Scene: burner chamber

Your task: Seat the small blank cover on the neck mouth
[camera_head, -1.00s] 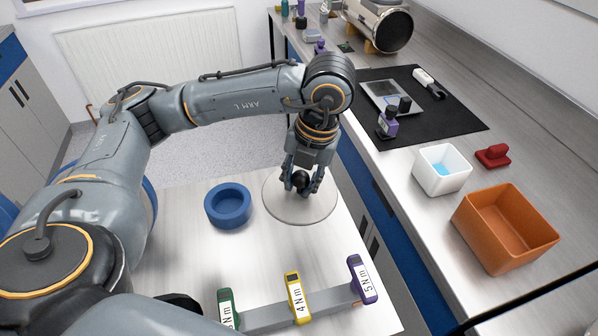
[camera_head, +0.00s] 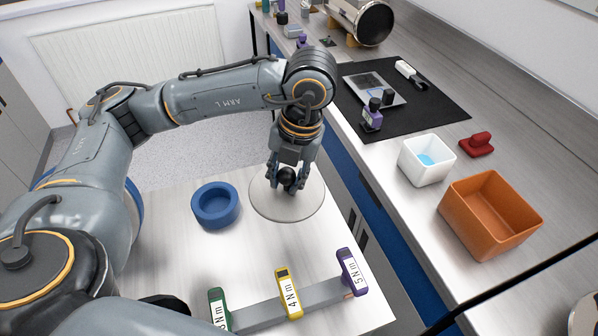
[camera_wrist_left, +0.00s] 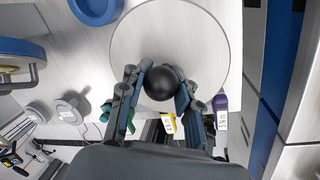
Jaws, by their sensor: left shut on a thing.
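A round pale grey disc cover (camera_head: 270,205) with a black ball knob (camera_wrist_left: 165,82) is at the white table's far right part. It looks like the small blank cover. My left gripper (camera_head: 287,180) points down above the disc, its fingers shut on the knob. In the left wrist view the knob sits between the fingertips (camera_wrist_left: 164,85) and the disc (camera_wrist_left: 170,30) spreads out beyond them. I cannot tell whether the disc touches the table. I cannot make out the neck mouth for sure. My right gripper is not in view.
A blue ring (camera_head: 215,219) lies left of the disc. A rack (camera_head: 262,313) with green, yellow and purple torque tools stands in front. The right bench holds an orange bin (camera_head: 480,240), a white box (camera_head: 411,172) and a black mat (camera_head: 440,108). A metal cylinder (camera_head: 345,14) lies at the back.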

